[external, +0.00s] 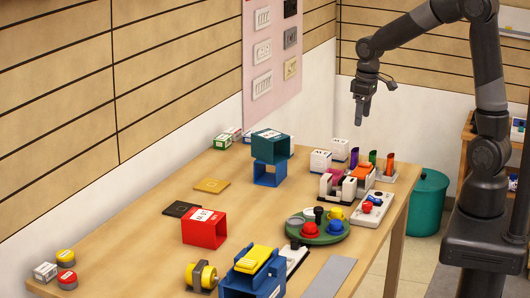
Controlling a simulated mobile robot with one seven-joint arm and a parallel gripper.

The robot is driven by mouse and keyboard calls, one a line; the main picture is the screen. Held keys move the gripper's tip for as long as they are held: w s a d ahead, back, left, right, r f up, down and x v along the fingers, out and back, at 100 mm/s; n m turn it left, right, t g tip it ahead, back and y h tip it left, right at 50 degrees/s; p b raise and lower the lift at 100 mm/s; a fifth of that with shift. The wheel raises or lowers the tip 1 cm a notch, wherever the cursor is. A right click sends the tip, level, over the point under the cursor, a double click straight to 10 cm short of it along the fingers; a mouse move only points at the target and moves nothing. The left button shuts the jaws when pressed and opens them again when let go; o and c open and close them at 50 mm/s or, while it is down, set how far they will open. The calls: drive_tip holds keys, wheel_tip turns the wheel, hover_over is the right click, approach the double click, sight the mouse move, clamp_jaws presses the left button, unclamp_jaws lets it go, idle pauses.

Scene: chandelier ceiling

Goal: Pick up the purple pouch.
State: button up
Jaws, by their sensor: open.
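The purple pouch (354,157) appears as a small, slim, upright purple item near the far right end of the table. It stands in a row with a green item (372,158) and an orange item (389,164) of similar shape. Its lower part is partly hidden by things in front. My gripper (361,116) hangs above the far end of the table, pointing down, higher than the purple pouch and apart from it. It is open, with nothing visible between its fingers.
White boxes (320,162) stand left of the pouch. A black-and-white holder (337,188) is in front. A green round tray (325,238) bears several small colourful things. Stacked teal and blue open boxes (270,145) stand further left. The table (240,220) is clear in the middle.

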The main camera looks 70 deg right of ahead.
drive_tip(key=g, duration=0.1)
hover_over(355, 150)
wheel_tip(355, 150, down, 5)
drive_tip(key=shift+s+f, duration=0.1)
wheel_tip(355, 150, down, 11)
drive_tip(key=shift+d, duration=0.15)
drive_tip(key=c, duration=1.1)
